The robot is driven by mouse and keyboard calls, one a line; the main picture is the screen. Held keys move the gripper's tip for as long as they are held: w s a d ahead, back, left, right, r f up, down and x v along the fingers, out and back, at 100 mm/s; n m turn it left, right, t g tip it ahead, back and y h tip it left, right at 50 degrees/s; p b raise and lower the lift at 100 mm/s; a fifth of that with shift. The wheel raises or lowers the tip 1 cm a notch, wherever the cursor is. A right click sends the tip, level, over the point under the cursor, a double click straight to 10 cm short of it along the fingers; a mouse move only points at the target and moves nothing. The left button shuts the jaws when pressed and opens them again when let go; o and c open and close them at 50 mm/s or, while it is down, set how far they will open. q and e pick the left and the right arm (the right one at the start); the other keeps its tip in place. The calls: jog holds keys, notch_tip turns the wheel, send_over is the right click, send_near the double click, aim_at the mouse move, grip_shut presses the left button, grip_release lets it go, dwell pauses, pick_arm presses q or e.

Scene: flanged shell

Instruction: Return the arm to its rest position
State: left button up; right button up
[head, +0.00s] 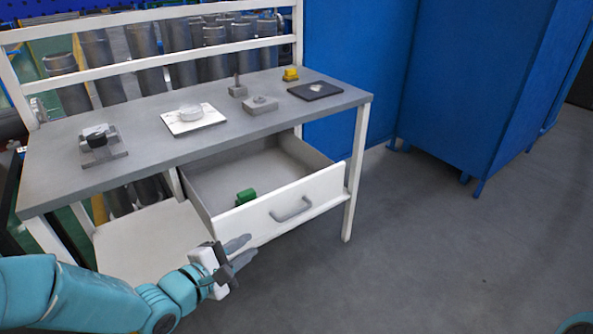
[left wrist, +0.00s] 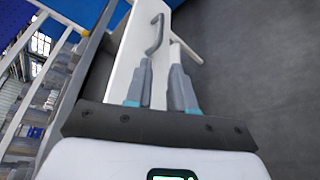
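My left arm (head: 85,298) is teal and comes in from the left in the head view. My left gripper (head: 242,250) is in front of the open drawer's white front, near its lower left part. Its two grey fingers are apart with nothing between them. In the left wrist view the fingers (left wrist: 160,85) also show spread, with the white drawer front (left wrist: 137,60) and its handle beyond them. Whether the gripper touches the drawer cannot be told. My right gripper is not in view; only a bit of teal shows at the head view's bottom right.
The grey workbench (head: 225,125) carries a white plate (head: 180,127), a black plate (head: 302,92), a yellow part (head: 290,74) and grey fixtures. The drawer (head: 318,190) stands open with a green part (head: 245,196) inside. Blue cabinets (head: 470,80) stand behind. The floor at right is clear.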

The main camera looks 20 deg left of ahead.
pick_arm(q)
jog(key=s+d+f+g, duration=0.1)
jog(key=d+f+g, duration=0.15)
jog(key=f, duration=0.35)
jog(key=s+d+f+m+g+h, duration=0.1)
jog(key=s+d+f+g, duration=0.1)
jog(key=d+f, duration=0.35)
jog(key=s+d+f+g, duration=0.1)
jog(key=d+f+g, duration=0.1)
jog(key=f, duration=0.6)
jog(key=s+d+f+m+g+y, duration=0.2)
jog(key=s+f+m+g, duration=0.6)
jog(key=s+f+m, duration=0.65)
notch_tip(320, 180, up, 19)
jog(key=m+p, duration=0.3)
jog(key=p, duration=1.4)
jog(key=shift+s, duration=0.3)
jog(key=shift+a+f, duration=0.1)
